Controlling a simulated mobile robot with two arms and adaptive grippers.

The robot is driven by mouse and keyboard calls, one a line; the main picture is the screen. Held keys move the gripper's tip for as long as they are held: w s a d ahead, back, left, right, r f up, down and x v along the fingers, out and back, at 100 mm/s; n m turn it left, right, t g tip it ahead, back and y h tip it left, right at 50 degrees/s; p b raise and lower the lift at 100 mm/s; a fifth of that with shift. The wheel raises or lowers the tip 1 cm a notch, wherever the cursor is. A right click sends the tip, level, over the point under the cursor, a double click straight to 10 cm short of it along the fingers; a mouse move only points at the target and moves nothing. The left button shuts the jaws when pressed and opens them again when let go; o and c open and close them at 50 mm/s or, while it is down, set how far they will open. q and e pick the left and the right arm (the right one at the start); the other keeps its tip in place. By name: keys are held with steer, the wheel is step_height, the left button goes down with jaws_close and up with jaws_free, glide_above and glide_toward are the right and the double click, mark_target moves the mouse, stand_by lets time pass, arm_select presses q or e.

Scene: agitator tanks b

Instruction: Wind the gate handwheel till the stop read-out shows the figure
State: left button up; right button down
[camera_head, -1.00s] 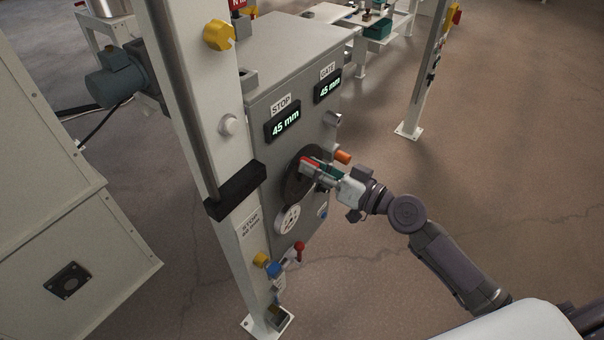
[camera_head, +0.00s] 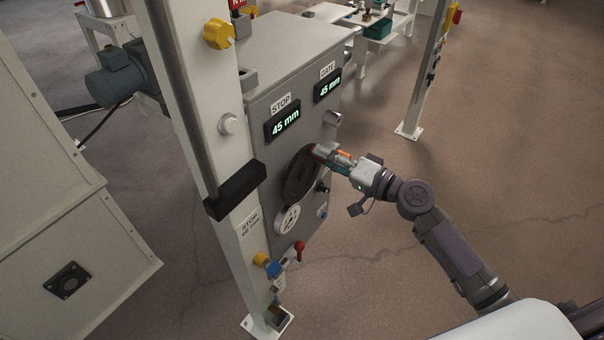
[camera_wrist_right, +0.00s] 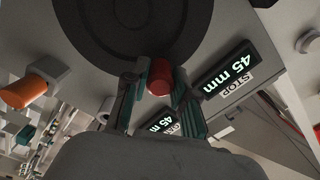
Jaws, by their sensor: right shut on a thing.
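The dark handwheel (camera_head: 299,178) is on the front of a grey cabinet and fills the top of the right wrist view (camera_wrist_right: 130,25). My right gripper (camera_head: 318,152) is shut on its red knob (camera_wrist_right: 160,77), at the wheel's upper right edge in the head view. The fingers lie either side of the knob. The STOP read-out (camera_head: 283,122) shows 45 mm; it also shows in the right wrist view (camera_wrist_right: 227,77). The GATE read-out (camera_head: 327,87) shows 45 mm too. My left gripper is not in view.
A post (camera_head: 205,120) stands left of the cabinet (camera_head: 290,60), with a paper STOP label (camera_head: 248,226) whose small figure looks like 60 mm. A white dial (camera_head: 288,218) sits below the wheel. An orange handle (camera_wrist_right: 22,92) juts out nearby. The floor at right is open.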

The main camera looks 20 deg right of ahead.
steer(key=shift+w+d+f+m, duration=0.15)
steer(key=shift+w+d+m, duration=0.15)
steer(key=shift+m, duration=0.3)
steer(key=shift+w+d+f+m, duration=0.25)
steer(key=shift+d+f+m, duration=0.1)
steer(key=shift+m, duration=0.6)
steer(key=shift+w+d+f+m, duration=0.2)
steer(key=shift+d+f+m, duration=0.1)
steer(key=shift+m, duration=0.65)
steer(key=m, duration=0.1)
steer(key=f+m, duration=0.1)
steer(key=m, duration=0.1)
steer(key=d+f+m, duration=0.1)
steer(key=shift+w+f+m+p, duration=0.2)
steer(key=shift+w+m+p, duration=0.1)
steer(key=shift+w+m, duration=0.1)
